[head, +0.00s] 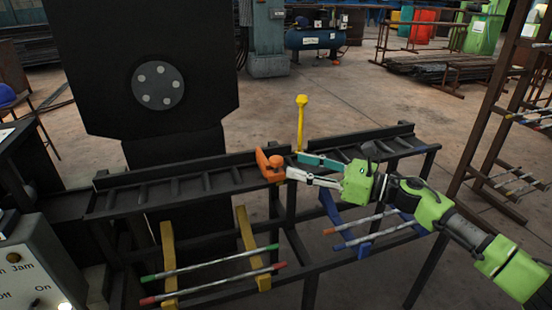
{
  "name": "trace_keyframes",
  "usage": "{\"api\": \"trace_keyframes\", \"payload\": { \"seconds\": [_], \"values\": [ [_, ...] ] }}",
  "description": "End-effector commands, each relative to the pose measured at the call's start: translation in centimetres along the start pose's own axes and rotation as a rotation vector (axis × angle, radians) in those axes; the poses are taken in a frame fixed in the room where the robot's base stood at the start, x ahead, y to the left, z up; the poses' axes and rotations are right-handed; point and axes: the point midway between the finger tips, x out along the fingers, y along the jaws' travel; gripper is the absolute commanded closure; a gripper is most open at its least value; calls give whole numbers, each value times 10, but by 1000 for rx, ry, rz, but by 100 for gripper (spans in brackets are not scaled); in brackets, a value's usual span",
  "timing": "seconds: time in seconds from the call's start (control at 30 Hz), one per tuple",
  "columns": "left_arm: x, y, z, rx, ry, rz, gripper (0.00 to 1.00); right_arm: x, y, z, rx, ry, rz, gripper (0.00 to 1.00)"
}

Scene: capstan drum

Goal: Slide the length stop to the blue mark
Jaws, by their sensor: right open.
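The orange length stop (270,165) sits on the dark roller rack (172,190), near its middle. It has a flat upright plate and a rounded knob. My right gripper (291,164) reaches in from the right. It is open, with its fingertips close to the right side of the stop; I cannot tell whether they touch it. One finger looks teal and the other pale. I cannot make out a separate blue mark on the rack; the gripper covers part of the rack right of the stop. My left gripper is not in view.
A yellow upright lever (301,122) stands behind the rack, close to my right gripper. A black machine with a grey bolted disc (158,85) rises at the left. Bars rest on yellow supports (247,243) and blue supports below. A control box (35,270) is at lower left.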

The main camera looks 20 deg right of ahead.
Motion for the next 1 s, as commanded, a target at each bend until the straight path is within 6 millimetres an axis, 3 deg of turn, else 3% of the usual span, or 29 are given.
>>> {"api": "trace_keyframes", "payload": {
  "seconds": [0.13, 0.4, 0.83, 0.87, 1.0],
  "values": [
    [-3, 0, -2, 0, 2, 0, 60, 28, 0, 2, 0, -3, 2, 57],
    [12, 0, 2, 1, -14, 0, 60, 65, 0, 1, 1, -2, 0, 57],
    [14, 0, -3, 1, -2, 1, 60, 75, 0, 0, 2, 0, 0, 57],
    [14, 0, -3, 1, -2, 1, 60, 75, 0, 0, 2, 0, 0, 63],
    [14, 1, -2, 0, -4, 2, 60, 75, 0, -1, 2, 0, 0, 99]
  ]
}}
